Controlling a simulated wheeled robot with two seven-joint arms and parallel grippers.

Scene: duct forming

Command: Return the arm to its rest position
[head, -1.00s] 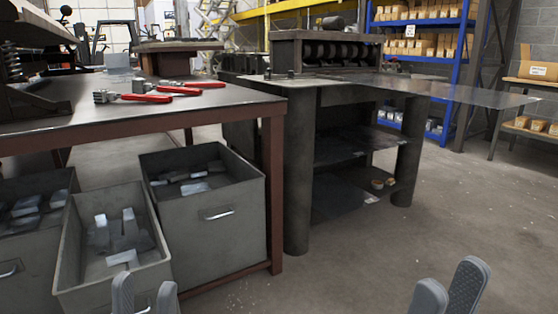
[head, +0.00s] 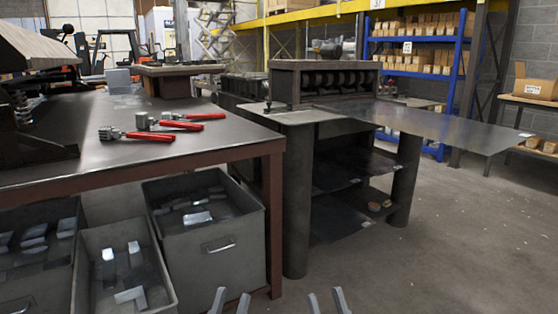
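My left gripper (head: 230,301) shows at the bottom edge in the middle of the head view, in front of the bins. Its two fingertips are apart with nothing between them. My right gripper (head: 328,302) is a little to its right, over the bare floor. Its fingertips are also apart and empty. Only the finger ends of both show. The rest of both arms is out of view.
A workbench (head: 240,134) with red-handled tools (head: 150,136) stands at left, with grey bins (head: 212,249) of metal pieces below. A forming machine (head: 325,80) on a dark stand holds a metal sheet (head: 440,128) jutting right. Floor at right is clear.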

